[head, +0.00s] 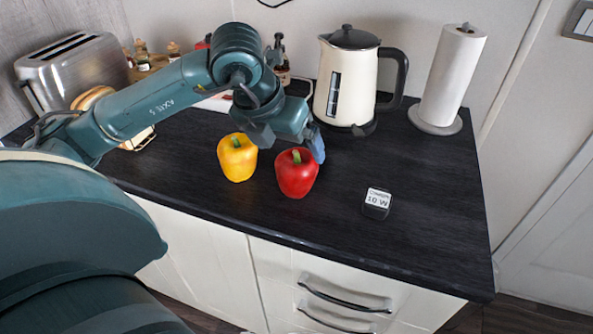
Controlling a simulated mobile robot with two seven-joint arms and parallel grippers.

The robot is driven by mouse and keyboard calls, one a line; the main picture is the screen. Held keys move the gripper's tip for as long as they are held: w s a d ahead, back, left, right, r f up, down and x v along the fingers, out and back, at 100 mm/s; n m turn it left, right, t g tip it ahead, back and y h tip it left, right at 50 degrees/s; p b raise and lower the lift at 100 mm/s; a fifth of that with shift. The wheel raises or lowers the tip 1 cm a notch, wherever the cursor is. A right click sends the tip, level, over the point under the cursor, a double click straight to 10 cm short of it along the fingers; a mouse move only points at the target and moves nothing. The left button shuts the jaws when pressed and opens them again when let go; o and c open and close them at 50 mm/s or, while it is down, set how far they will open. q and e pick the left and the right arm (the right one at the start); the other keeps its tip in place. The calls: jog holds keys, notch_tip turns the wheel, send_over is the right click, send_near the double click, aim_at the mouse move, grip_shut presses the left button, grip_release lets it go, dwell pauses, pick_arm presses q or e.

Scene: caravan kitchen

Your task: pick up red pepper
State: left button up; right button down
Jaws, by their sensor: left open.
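A red pepper (296,176) with a green stem stands on the black countertop (230,215), right of a yellow pepper (237,158). My left arm reaches in from the left over the counter. My left gripper (316,146) is just behind and above the red pepper, at its upper right. A blue fingertip shows beside the pepper's top; the other finger is hidden. The jaws are open and hold nothing that I can see. Whether the finger touches the pepper, I cannot tell. My right gripper is not in view.
A cream kettle (345,85) and a paper towel roll (452,75) stand at the back. A small labelled charger block (377,201) lies to the right. A toaster (75,72) and small bottles are at the back left.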

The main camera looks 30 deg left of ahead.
aim_at(294, 153)
pick_arm(q)
jog(key=shift+p+x, duration=0.45)
jog(key=shift+x, duration=2.65)
jog(key=shift+w+r, duration=0.1)
jog(key=shift+w, duration=0.05)
jog(key=shift+c, duration=0.3)
jog(key=c, duration=1)
